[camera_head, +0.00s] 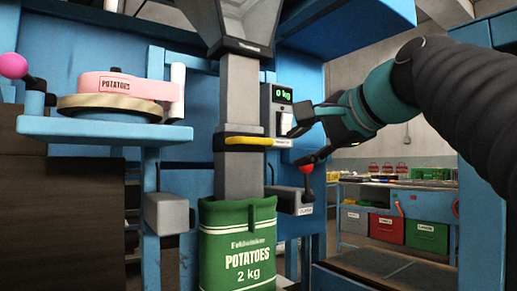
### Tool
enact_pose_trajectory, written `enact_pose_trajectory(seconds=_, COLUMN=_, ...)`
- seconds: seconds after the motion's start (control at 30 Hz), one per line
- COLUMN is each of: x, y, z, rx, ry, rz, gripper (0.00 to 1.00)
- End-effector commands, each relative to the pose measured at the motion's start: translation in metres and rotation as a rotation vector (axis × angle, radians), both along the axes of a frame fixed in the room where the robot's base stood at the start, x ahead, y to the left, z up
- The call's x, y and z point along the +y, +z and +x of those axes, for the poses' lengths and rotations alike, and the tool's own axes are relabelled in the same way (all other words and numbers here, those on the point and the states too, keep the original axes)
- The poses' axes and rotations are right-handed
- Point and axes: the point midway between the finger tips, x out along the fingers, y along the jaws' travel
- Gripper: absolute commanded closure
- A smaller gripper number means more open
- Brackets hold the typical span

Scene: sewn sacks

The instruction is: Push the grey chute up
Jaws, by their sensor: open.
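The grey chute (239,96) is a square upright tube in the middle of the head view, coming down from a wider grey hopper. A yellow handle (248,141) is fixed across it. Its lower end goes into the open top of a green sack (238,250) marked "POTATOES 2 kg"; how deep it reaches is hidden. My gripper (298,145) is open and empty, to the right of the chute near the handle's right end. A gap shows between its fingers and the handle.
A display (282,94) reads 0 kg behind my gripper. A red-knobbed lever (307,169) stands just below the fingers. A blue shelf (105,131) at left carries a pink potato label reel. A workbench with coloured bins (427,236) stands at back right.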

Motion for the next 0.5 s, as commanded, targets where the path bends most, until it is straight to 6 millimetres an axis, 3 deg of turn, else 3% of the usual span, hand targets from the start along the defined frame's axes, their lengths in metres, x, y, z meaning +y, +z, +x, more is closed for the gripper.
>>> enact_pose_trajectory(seconds=0.1, x=0.005, y=0.028, z=0.000, rx=-0.019, ry=0.012, rz=0.079, gripper=0.59)
enact_pose_trajectory(seconds=0.2, x=0.007, y=0.040, z=-0.001, rx=-0.027, ry=0.020, rz=0.114, gripper=0.59)
enact_pose_trajectory(seconds=0.5, x=0.025, y=0.038, z=0.020, rx=-0.026, ry=0.028, rz=0.125, gripper=0.59)
